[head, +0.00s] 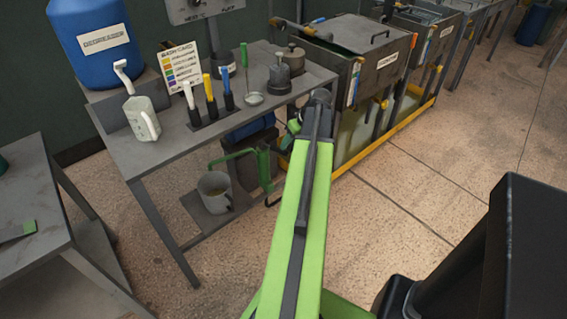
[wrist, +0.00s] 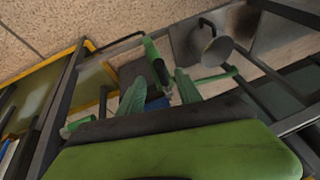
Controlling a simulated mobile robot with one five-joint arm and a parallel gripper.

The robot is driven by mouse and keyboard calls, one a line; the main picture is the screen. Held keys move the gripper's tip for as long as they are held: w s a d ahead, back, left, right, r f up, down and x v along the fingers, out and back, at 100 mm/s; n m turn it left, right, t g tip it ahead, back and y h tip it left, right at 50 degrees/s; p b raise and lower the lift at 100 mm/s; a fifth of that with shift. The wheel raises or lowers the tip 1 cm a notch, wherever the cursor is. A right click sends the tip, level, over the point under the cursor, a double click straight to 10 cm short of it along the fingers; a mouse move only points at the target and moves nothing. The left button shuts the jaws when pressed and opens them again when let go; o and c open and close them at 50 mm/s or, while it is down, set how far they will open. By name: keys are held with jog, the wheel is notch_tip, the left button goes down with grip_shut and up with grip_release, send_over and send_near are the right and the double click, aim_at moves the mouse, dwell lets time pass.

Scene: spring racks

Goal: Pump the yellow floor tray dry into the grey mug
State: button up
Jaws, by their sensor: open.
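The grey mug (head: 214,192) stands upright on a low grey plate under the bench, and its round shape shows in the wrist view (wrist: 217,50). A green hand pump (head: 264,168) stands to its right, its spout arm reaching over the mug. The yellow floor tray (head: 428,107) lies under the tanks to the right; a pale yellowish-green surface shows inside its rim. In the wrist view my gripper (wrist: 160,90) is open, its two green fingers apart, with a black-gripped green part of the pump (wrist: 158,68) beyond and between them. I cannot tell any contact.
The grey bench (head: 290,95) holds a white jug (head: 141,118), coloured-handled tools and metal pots. A blue drum (head: 97,42) stands behind it at left. Tanks (head: 376,80) line the back right. Another grey table (head: 30,200) is at left.

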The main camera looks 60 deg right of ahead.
aim_at(285, 151)
jog(key=b+x, duration=0.5)
jog(key=x, duration=0.3)
jog(key=shift+s+b, duration=0.1)
jog(key=shift+b, duration=0.2)
grip_shut()
jog(key=shift+a, duration=0.1)
dwell(0.8)
